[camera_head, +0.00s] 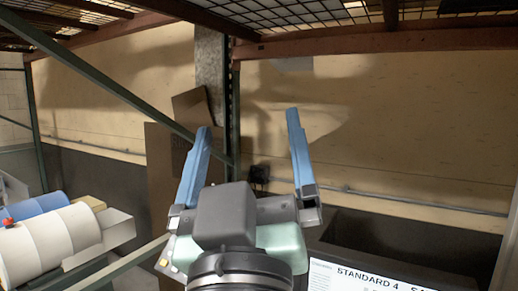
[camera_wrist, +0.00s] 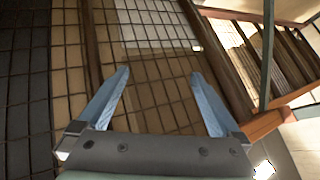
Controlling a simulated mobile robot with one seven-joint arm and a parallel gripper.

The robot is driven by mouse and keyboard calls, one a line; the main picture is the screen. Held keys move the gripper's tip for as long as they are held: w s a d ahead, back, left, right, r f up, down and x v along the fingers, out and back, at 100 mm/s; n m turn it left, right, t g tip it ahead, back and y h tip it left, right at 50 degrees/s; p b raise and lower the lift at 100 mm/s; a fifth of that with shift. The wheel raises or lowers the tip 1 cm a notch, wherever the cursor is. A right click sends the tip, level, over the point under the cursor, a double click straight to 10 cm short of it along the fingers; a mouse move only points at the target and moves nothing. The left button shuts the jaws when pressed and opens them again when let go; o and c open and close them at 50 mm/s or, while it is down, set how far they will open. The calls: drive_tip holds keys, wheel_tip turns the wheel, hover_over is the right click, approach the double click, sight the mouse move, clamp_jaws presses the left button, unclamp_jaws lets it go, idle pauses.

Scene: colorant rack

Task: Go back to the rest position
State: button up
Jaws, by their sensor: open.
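My gripper (camera_head: 243,140) is raised in the middle of the head view. Its two blue fingers stand wide apart and nothing is between them. In the wrist view the open fingers (camera_wrist: 157,85) point toward a wire-mesh shelf (camera_wrist: 165,50), with no object in reach between them. The colorant rack's own contents cannot be clearly told in these views.
A rust-coloured shelf beam (camera_head: 380,43) with mesh crosses overhead. A green post (camera_head: 233,110) stands behind my gripper. A dark bin (camera_head: 400,250) and a label sign (camera_head: 365,278) are at lower right. White and blue rolls (camera_head: 50,245) lie at lower left. Cardboard (camera_head: 165,170) leans behind.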

drive_tip(key=s+d+r+m+t, duration=0.1)
drive_tip(key=s+r+m+t, duration=0.1)
drive_tip(key=s+r, duration=0.3)
drive_tip(key=shift+s+r+m+t, duration=0.4)
drive_tip(key=shift+s+m, duration=0.15)
drive_tip(key=shift+m, duration=0.05)
